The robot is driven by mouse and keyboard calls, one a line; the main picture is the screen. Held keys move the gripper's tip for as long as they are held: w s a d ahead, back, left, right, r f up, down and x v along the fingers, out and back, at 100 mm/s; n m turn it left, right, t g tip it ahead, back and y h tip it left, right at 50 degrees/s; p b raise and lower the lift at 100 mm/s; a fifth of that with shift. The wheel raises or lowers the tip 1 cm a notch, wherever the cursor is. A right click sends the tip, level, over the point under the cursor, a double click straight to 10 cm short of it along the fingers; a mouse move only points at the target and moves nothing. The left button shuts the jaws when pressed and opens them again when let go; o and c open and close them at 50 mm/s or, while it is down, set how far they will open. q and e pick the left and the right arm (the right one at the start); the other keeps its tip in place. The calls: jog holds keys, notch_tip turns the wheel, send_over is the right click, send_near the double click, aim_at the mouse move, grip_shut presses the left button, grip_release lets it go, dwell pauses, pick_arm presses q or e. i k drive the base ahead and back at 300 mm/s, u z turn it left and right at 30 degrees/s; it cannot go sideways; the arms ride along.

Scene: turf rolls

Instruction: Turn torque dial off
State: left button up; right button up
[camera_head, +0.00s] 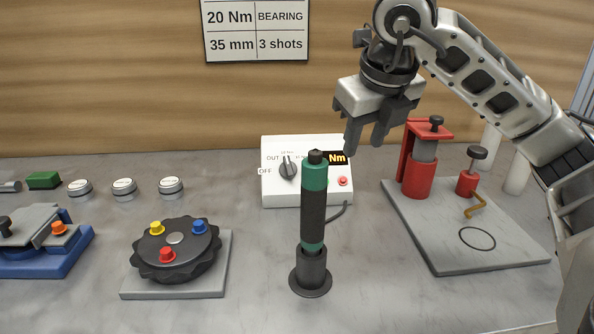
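The torque dial (288,168) is a dark knob on the front of a white control box (277,199) at the back middle of the bench. Labels around it read OUT, OFF and a 10 Nm mark; the knob points roughly upward, not toward OFF at its left. The box's display (337,158) is lit and shows "Nm"; the green and black driver in front hides part of the box. My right gripper (367,138) hangs above and right of the box, fingers pointing down, apart and empty. It does not touch the dial. My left gripper is not in view.
The driver (314,205) stands upright in a black holder, close in front of the box. A red press (420,160) on a grey plate stands at right. A black round fixture (176,250) with coloured knobs is at left.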

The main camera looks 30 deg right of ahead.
aim_at(288, 170)
jog(key=z, duration=0.05)
jog(key=k, duration=0.9)
jog(key=u, duration=0.6)
jog(key=i, duration=1.2)
jog(key=z, duration=0.55)
jog(key=i, duration=0.6)
jog(key=z, duration=0.35)
